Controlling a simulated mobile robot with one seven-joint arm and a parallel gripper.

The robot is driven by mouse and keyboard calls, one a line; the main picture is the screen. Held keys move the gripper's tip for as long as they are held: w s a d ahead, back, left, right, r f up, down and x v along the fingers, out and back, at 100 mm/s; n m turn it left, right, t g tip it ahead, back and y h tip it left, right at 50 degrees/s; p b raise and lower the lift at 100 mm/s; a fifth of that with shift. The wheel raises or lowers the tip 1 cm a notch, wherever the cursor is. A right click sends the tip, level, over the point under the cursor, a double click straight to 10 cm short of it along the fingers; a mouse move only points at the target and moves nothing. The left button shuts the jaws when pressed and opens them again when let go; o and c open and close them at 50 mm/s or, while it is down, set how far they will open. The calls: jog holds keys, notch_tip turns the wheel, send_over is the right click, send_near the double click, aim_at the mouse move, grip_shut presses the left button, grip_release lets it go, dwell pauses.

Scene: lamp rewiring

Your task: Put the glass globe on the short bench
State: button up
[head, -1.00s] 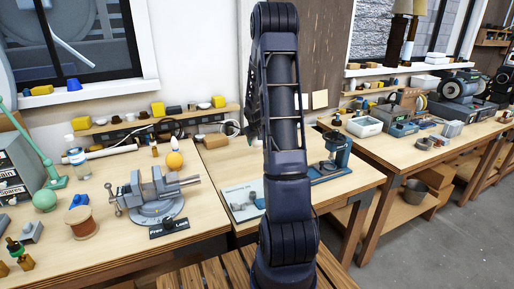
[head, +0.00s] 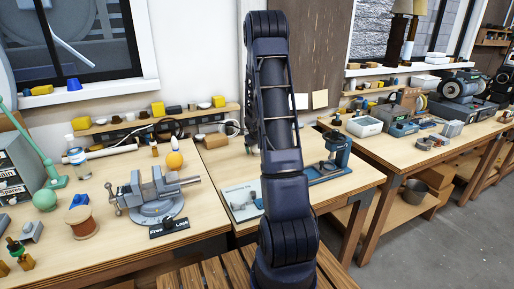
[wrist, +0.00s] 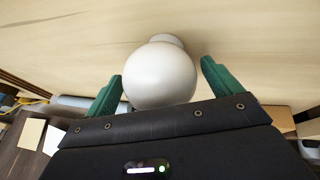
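The glass globe (wrist: 160,78) is a plain whitish ball with a short neck. In the wrist view it sits between my fingers, its neck toward a pale wooden surface (wrist: 60,50). My gripper (wrist: 162,69) has two green fingers, one on each side of the globe. They look spread, with a narrow gap at the right finger; contact on the left is unclear. In the head view my arm hides the globe and most of the gripper. Which bench is the short one is not clear; a middle bench (head: 222,168) lies behind my arm.
A grey vise (head: 155,195) and an orange ball (head: 174,160) stand on the left bench. A blue stand (head: 335,155) is right of my arm. A shelf with several small items (head: 110,124) runs along the wall. The right bench (head: 400,150) holds trays and a grinder.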

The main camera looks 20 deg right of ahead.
jog(key=shift+r, duration=0.1)
jog(key=s+a+f+v, duration=0.1)
jog(key=v, duration=1.1)
jog(key=s+a+f+v, duration=0.1)
jog(key=s+v, duration=0.1)
jog(key=v, duration=1.1)
jog(key=s+a+r+y, duration=0.1)
jog(key=s+a+r, duration=0.2)
jog(key=s, duration=0.6)
jog(key=s+a+r+y, duration=0.1)
jog(key=s+a+r, duration=0.2)
jog(key=s+a, duration=0.3)
jog(key=s+a+r, duration=0.2)
jog(key=s+a, duration=0.2)
jog(key=s, duration=1)
jog(key=shift+s+a+r+m+y, duration=0.25)
jog(key=shift+r+m+y, duration=0.05)
jog(key=shift+r+y, duration=0.1)
